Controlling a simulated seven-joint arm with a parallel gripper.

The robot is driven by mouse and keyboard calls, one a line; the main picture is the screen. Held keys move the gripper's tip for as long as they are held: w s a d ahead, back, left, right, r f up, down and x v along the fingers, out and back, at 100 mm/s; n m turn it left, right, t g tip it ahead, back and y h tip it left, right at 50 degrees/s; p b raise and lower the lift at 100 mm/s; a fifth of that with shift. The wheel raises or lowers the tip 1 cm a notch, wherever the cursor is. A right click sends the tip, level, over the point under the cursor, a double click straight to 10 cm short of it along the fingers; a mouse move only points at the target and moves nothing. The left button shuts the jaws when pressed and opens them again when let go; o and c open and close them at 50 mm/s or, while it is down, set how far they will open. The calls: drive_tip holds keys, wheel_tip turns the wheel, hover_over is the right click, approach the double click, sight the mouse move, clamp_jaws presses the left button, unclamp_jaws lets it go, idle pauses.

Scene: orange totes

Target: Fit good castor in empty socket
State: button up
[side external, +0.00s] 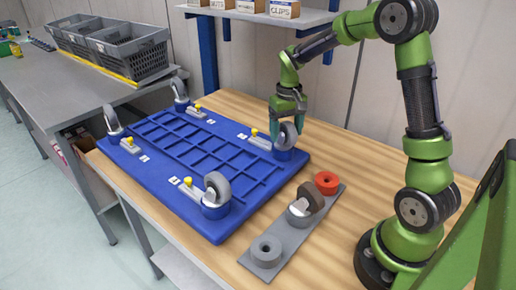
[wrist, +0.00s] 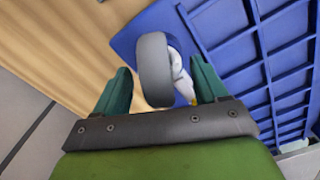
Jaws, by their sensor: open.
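A blue dolly deck (side external: 175,150) lies on the wooden table with a castor at each corner. My gripper (side external: 287,122) is open at the deck's right corner, its fingers on either side of the grey-wheeled castor (side external: 290,137) there. That castor stands upright over a round blue socket (side external: 284,154). In the wrist view its wheel (wrist: 154,70) is between the two green fingers of my gripper (wrist: 160,64); contact is not clear. A grey strip (side external: 284,232) beside the deck carries an empty grey socket (side external: 267,251), a brown-wheeled castor (side external: 309,197) and a red socket (side external: 327,182).
Other grey-wheeled castors stand at the deck's near corner (side external: 216,188), left corner (side external: 112,119) and far corner (side external: 180,89). Yellow-knobbed latches (side external: 188,183) sit beside the corners. Grey crates (side external: 125,50) stand on the left bench; a shelf (side external: 262,14) hangs behind.

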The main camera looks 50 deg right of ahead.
wheel_tip(320, 180, up, 16)
drive_tip(key=shift+r, duration=0.2)
idle(0.4)
drive_tip(key=s+a+f+t+y, duration=0.1)
drive_tip(key=s+a+t, duration=0.2)
drive_tip(key=s+a, duration=0.4)
drive_tip(key=s+a+f+n+t+y, duration=0.1)
drive_tip(key=s+a+t, duration=0.3)
drive_tip(key=s+a, duration=0.4)
drive_tip(key=shift+s+a+f, duration=0.15)
drive_tip(key=shift+a+f, duration=0.6)
drive_tip(key=shift+a, duration=0.15)
